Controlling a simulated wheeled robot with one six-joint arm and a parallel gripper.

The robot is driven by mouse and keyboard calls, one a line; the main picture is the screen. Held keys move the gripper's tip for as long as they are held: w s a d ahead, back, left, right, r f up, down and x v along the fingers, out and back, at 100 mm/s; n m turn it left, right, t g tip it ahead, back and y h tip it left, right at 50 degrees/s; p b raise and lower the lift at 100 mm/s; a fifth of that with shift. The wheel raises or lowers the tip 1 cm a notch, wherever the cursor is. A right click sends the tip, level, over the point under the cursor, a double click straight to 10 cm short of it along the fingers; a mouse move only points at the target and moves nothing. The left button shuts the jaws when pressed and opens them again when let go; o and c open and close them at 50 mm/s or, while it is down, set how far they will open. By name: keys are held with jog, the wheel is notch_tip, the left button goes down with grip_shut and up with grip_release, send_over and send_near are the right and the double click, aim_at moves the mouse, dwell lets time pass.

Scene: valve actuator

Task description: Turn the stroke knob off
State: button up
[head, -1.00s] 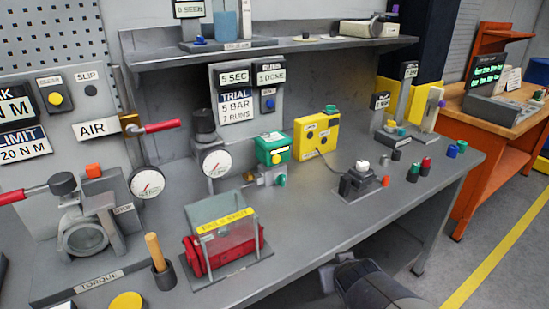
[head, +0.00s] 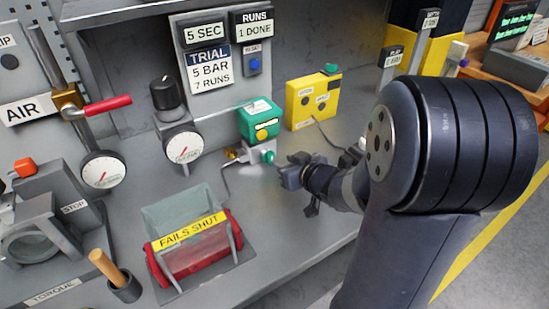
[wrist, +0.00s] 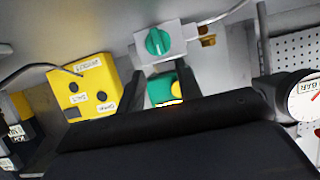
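A small green knob (head: 268,157) sits on a light grey block with a brass fitting, just below the green box (head: 261,122). No label on the knob is readable. My gripper (head: 287,172) is close to the knob's right, a little lower in the picture, and appears apart from it. In the wrist view, which is upside down, the knob (wrist: 158,42) faces the camera with its ridge nearly upright. The two dark fingers (wrist: 203,90) stand wide apart there with nothing gripped between them. My gripper's dark body hides the lower part of that view.
A yellow box (head: 312,100) with a cable stands right of the green box. A pressure gauge (head: 183,146) with a black knob (head: 166,92) is to the left. A red cylinder under a "FAILS SHUT" guard (head: 190,232) lies in front. The bench between is bare.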

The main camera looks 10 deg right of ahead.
aim_at(272, 156)
jog(key=x, duration=0.6)
jog(key=shift+f+b, duration=0.1)
jog(key=shift+b, duration=0.25)
grip_shut()
